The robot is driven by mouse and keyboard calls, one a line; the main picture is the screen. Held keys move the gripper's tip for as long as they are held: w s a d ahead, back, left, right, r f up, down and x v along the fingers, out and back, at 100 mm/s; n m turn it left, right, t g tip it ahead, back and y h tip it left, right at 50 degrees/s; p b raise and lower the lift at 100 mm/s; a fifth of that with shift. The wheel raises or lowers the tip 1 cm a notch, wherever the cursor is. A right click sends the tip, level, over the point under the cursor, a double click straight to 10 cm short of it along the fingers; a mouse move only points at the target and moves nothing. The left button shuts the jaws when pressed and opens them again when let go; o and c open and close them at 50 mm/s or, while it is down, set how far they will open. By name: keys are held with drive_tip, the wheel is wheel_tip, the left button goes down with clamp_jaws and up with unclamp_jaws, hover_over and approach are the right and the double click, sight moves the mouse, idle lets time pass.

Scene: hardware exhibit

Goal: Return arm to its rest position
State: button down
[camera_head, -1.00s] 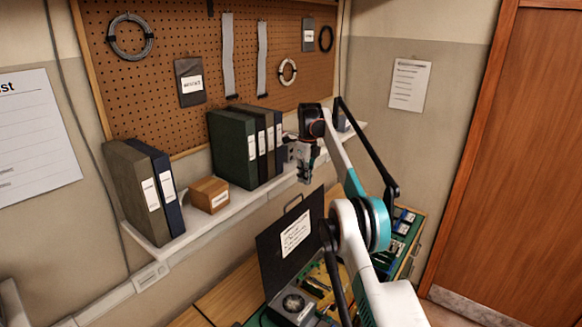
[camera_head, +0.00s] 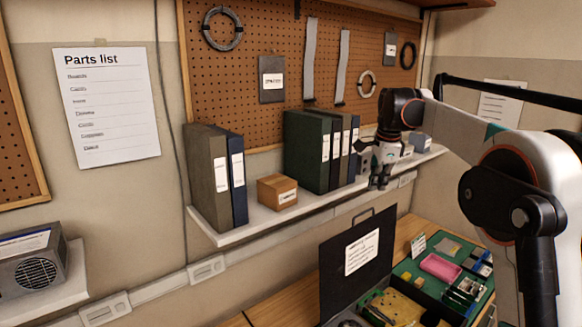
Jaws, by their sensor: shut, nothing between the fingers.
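My gripper (camera_head: 380,180) is at the end of my raised arm, right of centre in the head view. Its fingers point down and look shut, with nothing held. It appears in front of the wall shelf (camera_head: 300,216), just right of the dark binders (camera_head: 308,150). My arm's white links and dark joints fill the right side of the view and hide part of the wall and bench behind.
A black open case (camera_head: 338,290) with a raised lid stands on the wooden bench (camera_head: 280,305). A green mat (camera_head: 412,268) with a pink tray (camera_head: 440,267) and small parts lies right of it. A cardboard box (camera_head: 277,192) and more binders (camera_head: 210,175) sit on the shelf.

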drive_tip(key=s+a+f+n+t+b, duration=0.15)
drive_tip(key=s+f+n+b, duration=0.35)
drive_tip(key=s, duration=0.6)
drive_tip(key=s+a+f+n+t+b, duration=0.15)
drive_tip(key=s+f+n+b, duration=0.25)
drive_tip(key=s+f+b, duration=0.5)
drive_tip(key=s+a+f+n+b, duration=0.2)
drive_tip(key=s+f+n, duration=0.25)
drive_tip(key=s, duration=0.85)
drive_tip(key=s+f+n+t+b, duration=0.1)
drive_tip(key=s+f+n+b, duration=0.3)
drive_tip(key=s+f, duration=0.7)
wheel_tip(320, 180, down, 4)
drive_tip(key=shift+a+r+b, duration=0.1)
drive_tip(key=shift+a+b, duration=0.05)
drive_tip(key=shift+b, duration=0.45)
